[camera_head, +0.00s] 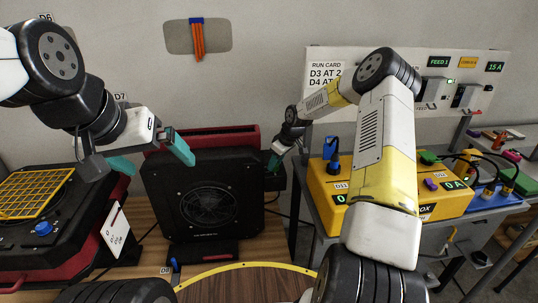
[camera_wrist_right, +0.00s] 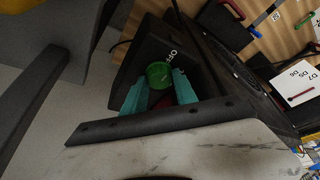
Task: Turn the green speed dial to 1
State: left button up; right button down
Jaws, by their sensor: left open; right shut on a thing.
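The green speed dial (camera_wrist_right: 159,74) shows in the right wrist view on the side of a black box, with OFF lettering next to it. The teal fingers of my right gripper (camera_wrist_right: 160,90) are on either side of the dial, shut on it. In the head view my right gripper (camera_head: 274,161) is at the right side of the black fan unit (camera_head: 165,205), and I cannot make out the dial there. The number the dial points to is too small to read. My left gripper (camera_head: 153,160) is open and empty, in front of the fan unit's upper left part.
A black and red machine with a yellow grille (camera_head: 32,193) stands at the left. A yellow power box (camera_head: 330,187) stands on the grey table at the right. A run card (camera_head: 326,74) is on the wall panel. A round brown surface with a yellow rim (camera_head: 245,266) lies in front.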

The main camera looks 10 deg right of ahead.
jog(key=shift+a+m+h, duration=0.15)
jog(key=shift+m+h, duration=0.25)
jog(key=shift+m, duration=0.7)
jog(key=shift+m+t, duration=0.3)
jog(key=c, duration=1)
grip_release()
jog(key=shift+o, duration=0.2)
jog(key=v, duration=0.8)
jog(key=shift+c, duration=0.2)
